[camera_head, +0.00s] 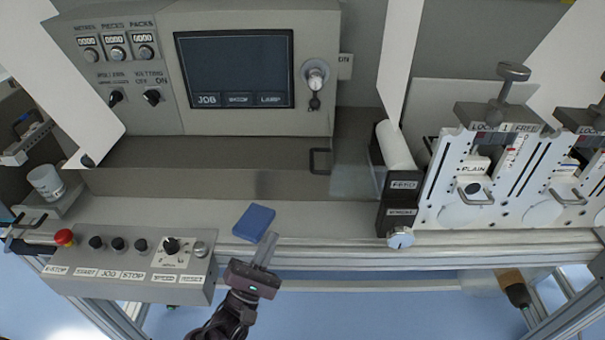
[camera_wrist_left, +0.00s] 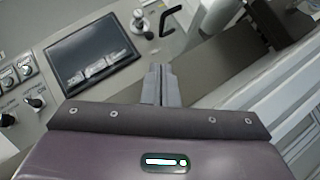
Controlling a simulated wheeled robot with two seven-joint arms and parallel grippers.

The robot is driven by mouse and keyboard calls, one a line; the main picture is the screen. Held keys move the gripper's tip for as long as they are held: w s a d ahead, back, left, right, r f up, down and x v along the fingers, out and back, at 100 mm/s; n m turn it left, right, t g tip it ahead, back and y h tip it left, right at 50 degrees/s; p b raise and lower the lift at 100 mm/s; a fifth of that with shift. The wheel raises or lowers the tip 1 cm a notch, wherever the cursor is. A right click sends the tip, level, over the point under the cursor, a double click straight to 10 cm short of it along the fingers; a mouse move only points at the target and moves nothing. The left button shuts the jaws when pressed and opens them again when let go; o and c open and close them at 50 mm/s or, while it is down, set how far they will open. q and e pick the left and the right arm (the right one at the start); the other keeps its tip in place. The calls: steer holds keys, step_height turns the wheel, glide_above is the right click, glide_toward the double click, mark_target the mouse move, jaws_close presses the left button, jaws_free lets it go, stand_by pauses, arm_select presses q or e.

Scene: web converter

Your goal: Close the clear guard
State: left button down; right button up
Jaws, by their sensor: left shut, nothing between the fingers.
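A small black U-shaped handle (camera_head: 319,161) stands below the right end of the screen console. It also shows in the left wrist view (camera_wrist_left: 168,20). A faint see-through panel, which may be the clear guard (camera_head: 357,181), shows to the right of this handle; its edges are hard to make out, and I cannot tell how far open it is. My left gripper (camera_head: 267,249) is shut and empty over the front edge of the machine, in front of and left of the handle and apart from it. Its closed fingers (camera_wrist_left: 160,84) show in the left wrist view.
A blue block (camera_head: 254,222) lies on the ledge just beyond my left fingertips. A button box (camera_head: 135,262) with a red stop knob is at the left. A white roller (camera_head: 395,147) and slotted white plates (camera_head: 490,185) stand at the right.

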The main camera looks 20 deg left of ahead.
arm_select(q)
steer(key=p+x, duration=0.4)
steer(key=x, duration=1.2)
steer(key=shift+d, duration=0.1)
steer(key=shift+w, duration=0.1)
